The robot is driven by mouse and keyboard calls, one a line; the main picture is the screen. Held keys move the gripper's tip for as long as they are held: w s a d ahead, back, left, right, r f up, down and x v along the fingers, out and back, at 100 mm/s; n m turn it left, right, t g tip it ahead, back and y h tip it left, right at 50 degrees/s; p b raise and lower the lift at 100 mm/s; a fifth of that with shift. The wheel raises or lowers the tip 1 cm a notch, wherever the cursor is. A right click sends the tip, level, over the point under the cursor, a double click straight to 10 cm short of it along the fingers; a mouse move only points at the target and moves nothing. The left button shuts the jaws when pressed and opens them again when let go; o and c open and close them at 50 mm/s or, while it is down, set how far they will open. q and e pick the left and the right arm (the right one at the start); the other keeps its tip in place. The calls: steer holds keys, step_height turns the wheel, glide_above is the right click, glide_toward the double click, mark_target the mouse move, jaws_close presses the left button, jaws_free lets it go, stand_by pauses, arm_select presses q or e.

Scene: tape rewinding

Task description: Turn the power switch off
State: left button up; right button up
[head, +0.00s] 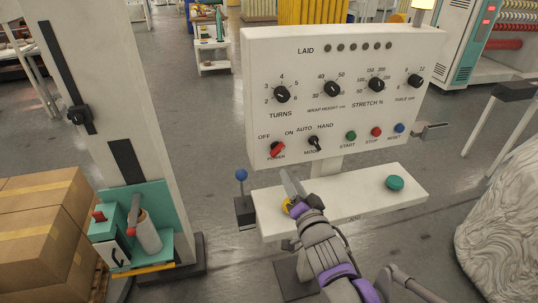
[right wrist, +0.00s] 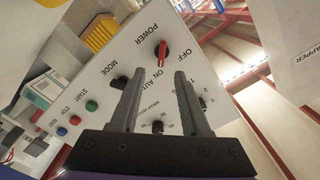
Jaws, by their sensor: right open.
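The power switch (head: 277,150) is a red knob at the lower left of the white control panel (head: 415,60), with OFF to its upper left and ON to its right. Its handle is slanted; I cannot tell surely which label it points at. In the right wrist view the red power switch (right wrist: 162,50) shows just beyond and between the fingertips, apart from them. My right gripper (head: 290,184) is open and empty, below the switch and in front of the panel's lower shelf. It also shows in the right wrist view (right wrist: 158,76). My left gripper is not in view.
The black mode knob (head: 314,142) is right of the switch. Green start (head: 350,136), red stop (head: 376,132) and blue reset (head: 400,128) buttons follow. A blue-topped lever (head: 241,176) stands left of the shelf. A yellow part (head: 287,205) on the shelf is partly hidden by my gripper.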

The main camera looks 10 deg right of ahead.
mark_target(279, 152)
steer(key=w, duration=1.1)
steer(key=shift+a+r+p, duration=0.15)
steer(key=shift+r+p, duration=0.05)
steer(key=shift+p, duration=0.1)
steer(key=shift+s, duration=0.1)
jaws_close()
